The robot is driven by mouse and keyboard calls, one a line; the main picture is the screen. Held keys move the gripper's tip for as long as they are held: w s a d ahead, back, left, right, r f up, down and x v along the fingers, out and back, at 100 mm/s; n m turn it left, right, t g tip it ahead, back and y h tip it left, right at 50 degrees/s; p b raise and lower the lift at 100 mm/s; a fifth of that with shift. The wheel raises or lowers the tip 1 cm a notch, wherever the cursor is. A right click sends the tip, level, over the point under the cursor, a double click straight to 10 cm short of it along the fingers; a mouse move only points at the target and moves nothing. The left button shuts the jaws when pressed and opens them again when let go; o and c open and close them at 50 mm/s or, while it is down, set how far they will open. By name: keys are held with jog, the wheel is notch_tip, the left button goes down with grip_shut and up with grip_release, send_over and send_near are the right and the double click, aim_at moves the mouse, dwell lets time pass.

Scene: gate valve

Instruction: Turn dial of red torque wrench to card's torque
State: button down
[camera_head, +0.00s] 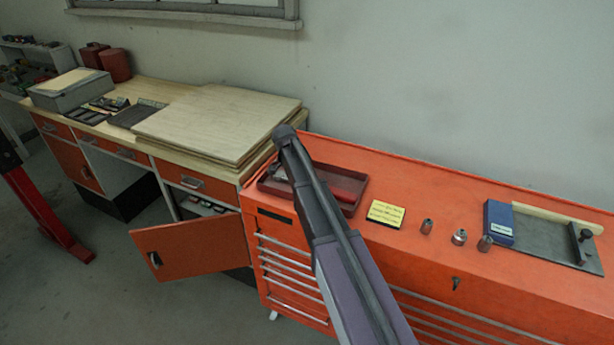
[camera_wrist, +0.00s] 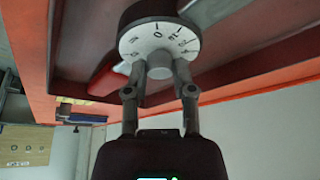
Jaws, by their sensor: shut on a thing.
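The dial (camera_wrist: 159,36) shows in the wrist view as a dark disc with a white marked face and a grey centre knob (camera_wrist: 159,66). Its marks are too small to read surely. My gripper (camera_wrist: 159,73) is shut on the knob, one finger on each side. A red part of the torque wrench (camera_wrist: 104,78) shows left of the dial. In the head view a red piece lies in the dark red tray (camera_head: 353,205), partly behind my arm, which hides my gripper there. The yellow card (camera_head: 385,213) lies right of the tray; its writing is not legible.
The tray stands on the orange tool cabinet (camera_head: 450,235). Several small metal sockets (camera_head: 427,226), a blue box (camera_head: 498,221) and a grey plate (camera_head: 553,243) sit to the right. A wooden workbench (camera_head: 215,120) adjoins at left, with an orange door (camera_head: 195,249) open below.

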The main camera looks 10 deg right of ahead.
jog(key=shift+c, duration=2.2)
grip_release()
jog(key=shift+n, duration=0.4)
